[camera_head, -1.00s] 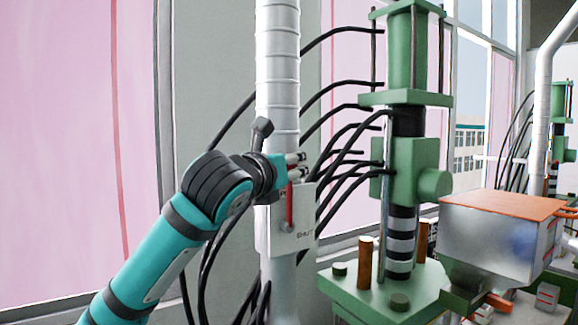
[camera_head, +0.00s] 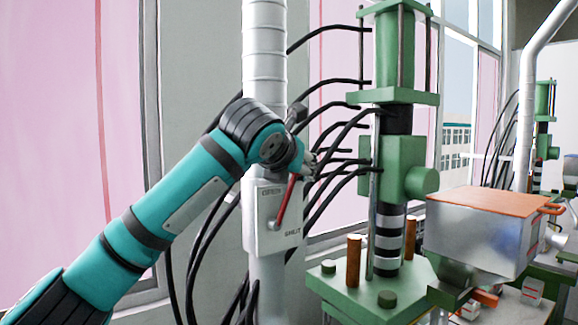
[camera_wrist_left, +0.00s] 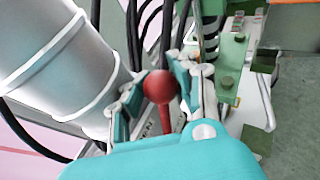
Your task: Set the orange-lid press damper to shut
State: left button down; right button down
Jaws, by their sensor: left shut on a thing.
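The damper box (camera_head: 257,222) is a light grey box on the vertical duct (camera_head: 264,60). It has a faint label at its upper left and the word SHUT at its lower right. Its red lever (camera_head: 285,203) rises from a pivot low on the box and leans to the upper right. My left gripper (camera_head: 306,163) is at the lever's top end, partly hidden by its own wrist. In the left wrist view, the lever's round red knob (camera_wrist_left: 160,87) sits between the fingers of the left gripper (camera_wrist_left: 158,88), which is shut on it. My right gripper is out of view.
The green press (camera_head: 400,180) stands right of the duct, and a metal hopper (camera_head: 480,232) with an orange lid (camera_head: 490,201) is beside it. Several black hoses (camera_head: 335,130) pass close behind my left gripper. Another press (camera_head: 544,110) stands farther back.

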pick_arm(q)
jog(key=shift+w+d+f+m+g+y, duration=0.4)
jog(key=shift+w+d+f+g+y, duration=0.2)
jog(key=shift+d+g, duration=0.2)
jog(key=c, duration=1.5)
grip_release()
jog(key=shift+c, duration=0.2)
jog(key=o, duration=0.6)
jog(key=shift+s+r, duration=0.2)
jog(key=shift+s, duration=0.15)
jog(key=shift+w, duration=0.1)
jog(key=v, duration=1.2)
